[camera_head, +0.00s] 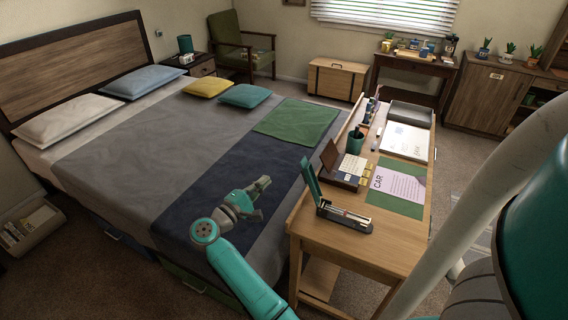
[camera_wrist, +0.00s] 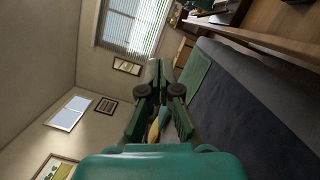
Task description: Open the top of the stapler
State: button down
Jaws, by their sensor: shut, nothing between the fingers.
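The stapler (camera_head: 342,214) sits near the front edge of the wooden desk in the head view. Its green top (camera_head: 310,179) stands raised steeply at the left end, well apart from the base, so the stapler is open. My gripper (camera_head: 262,184) is to the left of the desk, over the bed side, clear of the stapler. It is shut and empty. The wrist view shows its dark green fingers (camera_wrist: 160,100) pointing toward the room's far wall; the stapler is not in that view.
The desk (camera_head: 345,248) also holds a green blotter (camera_head: 398,207) with a "CAR" sheet (camera_head: 395,186), an open wooden box (camera_head: 345,180), a green cup (camera_head: 355,142) and a white pad (camera_head: 405,141). The bed (camera_head: 150,175) lies to the left. The air around my gripper looks free.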

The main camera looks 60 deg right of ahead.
aim_at(305, 177)
jog(key=s+d+r, duration=0.2)
jog(key=s+d, duration=0.3)
jog(key=d, duration=0.5)
jog(key=shift+s+r, duration=0.15)
jog(key=s, duration=0.1)
jog(key=s+r, duration=0.2)
jog(key=s, duration=0.1)
jog(key=shift+d, duration=0.15)
jog(key=shift+w, duration=0.15)
dwell(0.4)
